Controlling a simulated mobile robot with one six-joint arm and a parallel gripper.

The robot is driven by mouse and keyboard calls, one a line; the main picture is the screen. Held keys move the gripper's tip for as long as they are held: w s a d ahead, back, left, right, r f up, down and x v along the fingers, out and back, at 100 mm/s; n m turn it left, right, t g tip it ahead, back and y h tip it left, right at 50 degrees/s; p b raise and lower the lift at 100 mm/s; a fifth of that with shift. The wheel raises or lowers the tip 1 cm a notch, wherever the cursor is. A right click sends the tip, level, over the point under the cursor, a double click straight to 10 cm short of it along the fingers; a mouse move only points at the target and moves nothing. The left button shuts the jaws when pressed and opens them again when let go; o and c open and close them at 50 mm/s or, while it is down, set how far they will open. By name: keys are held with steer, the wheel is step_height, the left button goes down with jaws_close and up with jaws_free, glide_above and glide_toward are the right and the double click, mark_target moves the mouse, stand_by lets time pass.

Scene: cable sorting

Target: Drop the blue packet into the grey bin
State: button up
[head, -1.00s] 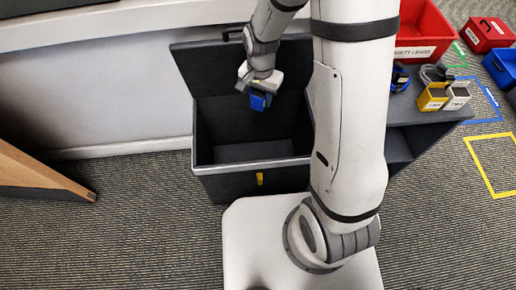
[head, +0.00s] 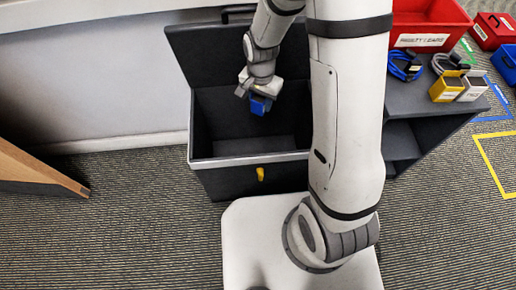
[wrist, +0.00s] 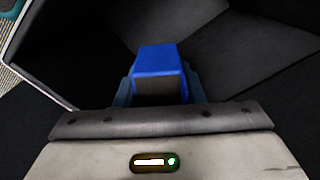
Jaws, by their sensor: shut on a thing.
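The blue packet (head: 260,105) is held in my gripper (head: 257,100), which points down over the open bin in the head view. In the wrist view the blue packet (wrist: 158,62) sits between the fingers of my gripper (wrist: 158,92), with the dark inside of the bin behind it. The grey bin (head: 250,160) is dark, with its lid (head: 215,55) raised at the back and a yellow latch on its front. I cannot tell exactly how far the packet is below the rim.
A low dark shelf (head: 425,108) stands to the right, with a red tray (head: 428,12), cables and small yellow and grey boxes on it. A wooden panel (head: 35,172) stands on the left. More red and blue boxes are on the floor at the far right.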

steer(key=o, duration=1)
steer(key=shift+o, duration=0.2)
steer(key=shift+r+p, duration=1.75)
steer(key=shift+r, duration=2.15)
steer(key=shift+r, duration=0.2)
steer(key=s+d+r+n+t+p, duration=0.1)
steer(key=s+r+p, duration=0.4)
steer(key=r+p, duration=0.5)
steer(key=s+d+r+n+p, duration=0.3)
steer(key=r+p, duration=0.7)
steer(key=r, duration=1)
steer(key=s+d+r+n+t+p, duration=0.1)
steer(key=s+d+r+p, duration=0.4)
steer(key=r+p, duration=0.5)
step_height(320, 180, up, 5)
steer(key=shift+s+d+r+n+t, duration=0.15)
steer(key=shift+s+n+t, duration=0.15)
steer(key=shift+s+n, duration=0.55)
